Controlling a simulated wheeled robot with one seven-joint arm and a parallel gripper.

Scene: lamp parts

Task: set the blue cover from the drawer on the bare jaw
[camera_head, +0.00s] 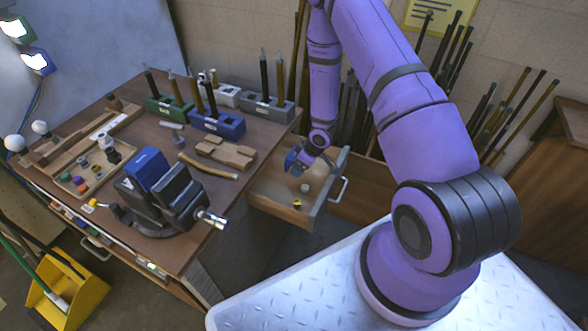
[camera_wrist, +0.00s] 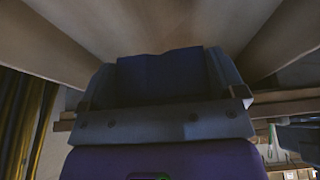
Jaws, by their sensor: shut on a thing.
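My gripper (camera_head: 296,160) is at the open drawer (camera_head: 270,206) on the table's right side, low against its far part. It is shut on a dark blue cover (camera_wrist: 160,75), which fills the middle of the wrist view between the fingers. In the head view only a small blue patch shows at the fingertips. The vise (camera_head: 160,222) stands near the table's front edge. One of its jaws, on the far left side, wears a blue cover (camera_head: 147,168). The other jaw (camera_head: 178,192) is bare dark metal.
A small grey piece (camera_head: 305,187) and a yellow one (camera_head: 297,203) lie in the drawer. Green, blue and grey tool blocks with upright rods stand at the table's back. A wooden block (camera_head: 226,152) and a curved yellow-brown piece (camera_head: 208,168) lie between vise and drawer.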

